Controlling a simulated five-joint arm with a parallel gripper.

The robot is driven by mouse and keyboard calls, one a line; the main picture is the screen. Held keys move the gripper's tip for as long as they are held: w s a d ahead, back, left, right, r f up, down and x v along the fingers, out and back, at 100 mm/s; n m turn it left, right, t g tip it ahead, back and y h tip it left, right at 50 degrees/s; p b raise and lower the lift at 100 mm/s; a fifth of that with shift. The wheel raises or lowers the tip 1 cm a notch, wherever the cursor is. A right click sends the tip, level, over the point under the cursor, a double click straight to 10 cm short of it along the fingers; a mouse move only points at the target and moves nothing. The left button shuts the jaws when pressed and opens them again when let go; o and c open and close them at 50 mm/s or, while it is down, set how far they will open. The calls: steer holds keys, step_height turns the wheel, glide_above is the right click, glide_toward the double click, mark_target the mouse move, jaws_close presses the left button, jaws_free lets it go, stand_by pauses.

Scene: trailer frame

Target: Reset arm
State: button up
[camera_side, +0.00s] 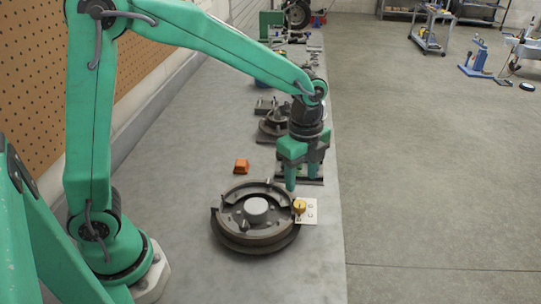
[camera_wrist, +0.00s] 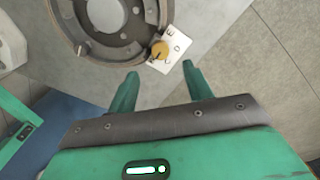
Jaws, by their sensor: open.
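My green gripper (camera_side: 302,172) hangs from the arm, pointing down above the right side of the bench. In the wrist view my gripper (camera_wrist: 160,72) shows two green fingers spread apart with nothing between them. A round dark brake assembly (camera_side: 256,240) with a pale hub lies on the bench, nearer the side camera than the gripper. It also shows, cut off at the top, in the wrist view (camera_wrist: 72,38). A white lettered card (camera_wrist: 176,46) lies at its edge, with a yellow knob-like piece (camera_wrist: 160,50) on it, ahead of the fingertips.
The grey bench (camera_side: 190,225) has free room left of the brake assembly. An orange block (camera_side: 241,166) sits behind the assembly. Dark metal parts (camera_side: 274,124) stand farther back along the bench. A pegboard wall (camera_side: 140,75) borders the left. Open floor (camera_side: 430,180) lies right of the bench edge.

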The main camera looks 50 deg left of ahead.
steer(key=s+a+r+n+t, duration=0.2)
steer(key=s+a+r+n, duration=0.3)
steer(key=s+n, duration=0.3)
steer(key=s+a+r+n+t, duration=0.3)
steer(key=s+a+r+n, duration=0.2)
steer(key=s+n, duration=0.4)
steer(key=shift+a+n+t, duration=0.3)
steer(key=shift+a+n, duration=0.1)
steer(key=shift+a, duration=0.1)
steer(key=shift+r, duration=0.1)
stand_by(0.5)
